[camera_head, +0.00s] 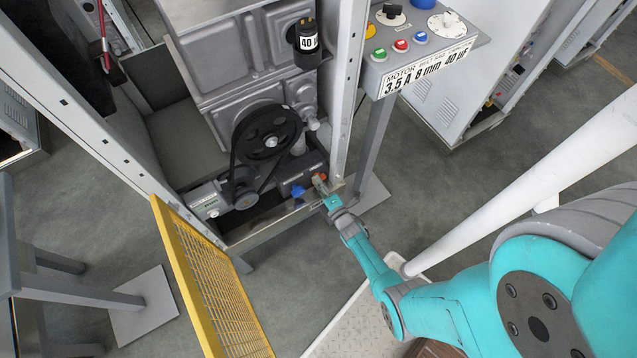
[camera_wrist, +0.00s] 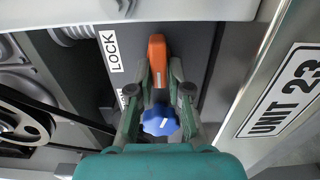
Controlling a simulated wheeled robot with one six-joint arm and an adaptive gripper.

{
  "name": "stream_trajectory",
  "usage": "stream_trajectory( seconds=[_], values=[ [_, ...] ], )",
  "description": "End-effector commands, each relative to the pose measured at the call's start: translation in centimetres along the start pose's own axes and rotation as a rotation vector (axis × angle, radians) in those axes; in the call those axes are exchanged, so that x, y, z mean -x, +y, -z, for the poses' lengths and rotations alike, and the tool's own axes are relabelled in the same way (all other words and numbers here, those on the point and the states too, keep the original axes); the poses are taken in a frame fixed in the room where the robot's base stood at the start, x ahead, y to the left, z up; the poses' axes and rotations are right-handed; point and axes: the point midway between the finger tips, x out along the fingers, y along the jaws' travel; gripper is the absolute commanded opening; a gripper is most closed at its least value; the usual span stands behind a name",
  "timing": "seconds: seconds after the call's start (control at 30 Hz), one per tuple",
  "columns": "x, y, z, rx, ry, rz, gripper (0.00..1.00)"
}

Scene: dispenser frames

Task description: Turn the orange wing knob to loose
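The orange wing knob (camera_wrist: 157,58) shows in the wrist view as a long wing pointing up the picture, on a dark panel beside the word LOCK. It also shows small in the head view (camera_head: 319,177), low on the machine. My gripper (camera_wrist: 160,72) has one finger on each side of the orange wing, the tips very near it. I cannot tell whether both fingers touch it. In the head view my gripper (camera_head: 324,186) reaches the knob from the lower right. Further lettering below LOCK is partly hidden by the left finger.
A blue knob (camera_wrist: 160,120) sits just below the orange one, between the fingers in the wrist view. A belt pulley (camera_head: 268,132) is to the left. A metal post with a UNIT 23 label (camera_wrist: 285,92) stands close at right. A yellow mesh guard (camera_head: 212,285) stands open.

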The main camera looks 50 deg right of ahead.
Motion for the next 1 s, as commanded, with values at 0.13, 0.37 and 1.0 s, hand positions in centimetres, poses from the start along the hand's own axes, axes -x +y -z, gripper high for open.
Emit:
stream_trajectory(
  seconds=[0.13,0.37,1.0],
  values=[
    [-0.4,0.3,0.0,0.003,0.002,-0.005,0.41],
    [-0.2,0.2,0.0,0.001,0.001,-0.004,0.41],
    [9.1,0.1,-0.1,0.001,-0.002,-0.002,0.41]
  ],
)
